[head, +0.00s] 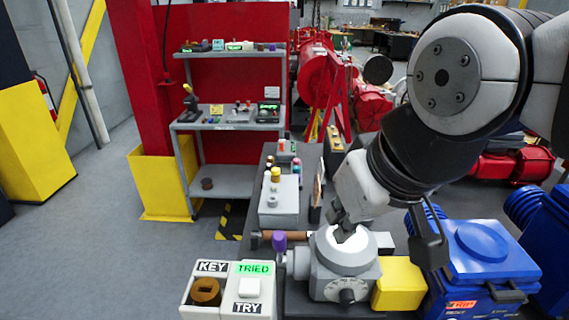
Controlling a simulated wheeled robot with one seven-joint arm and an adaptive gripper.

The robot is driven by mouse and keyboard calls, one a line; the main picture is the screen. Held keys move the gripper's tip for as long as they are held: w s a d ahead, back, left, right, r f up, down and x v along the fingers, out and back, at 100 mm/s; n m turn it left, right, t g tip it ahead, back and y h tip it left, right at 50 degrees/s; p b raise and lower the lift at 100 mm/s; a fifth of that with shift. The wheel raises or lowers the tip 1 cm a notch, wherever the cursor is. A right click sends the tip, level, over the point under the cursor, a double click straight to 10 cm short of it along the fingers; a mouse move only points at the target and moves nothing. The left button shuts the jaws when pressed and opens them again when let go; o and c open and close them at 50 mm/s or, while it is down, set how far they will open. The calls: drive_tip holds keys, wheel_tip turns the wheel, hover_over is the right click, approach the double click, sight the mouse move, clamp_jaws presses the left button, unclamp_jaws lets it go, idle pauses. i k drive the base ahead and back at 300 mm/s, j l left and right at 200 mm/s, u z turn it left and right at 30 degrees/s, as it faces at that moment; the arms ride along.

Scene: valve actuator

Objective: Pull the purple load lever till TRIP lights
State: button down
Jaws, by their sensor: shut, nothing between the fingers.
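The load lever's purple knob (279,241) stands at the left side of a grey round valve actuator (345,262) on the bench. My gripper (345,229) points down over the actuator's pale top, right of the purple knob and apart from it. Its fingers look shut and empty; their tips are small in view, and I cannot tell whether they touch the actuator. A small orange-red label (463,305) on the blue box at lower right looks like TRIP; I cannot tell if it is lit.
A box with a KEY socket (207,292) and a green TRIED display (253,269) above a TRY button stands front left. A yellow block (399,284) and a blue box (480,255) stand right of the actuator. A grey shelf (230,125) stands behind, with open floor at left.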

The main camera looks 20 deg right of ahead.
sight(279, 238)
drive_tip(key=k+l+z, duration=0.1)
drive_tip(key=k+l, duration=0.75)
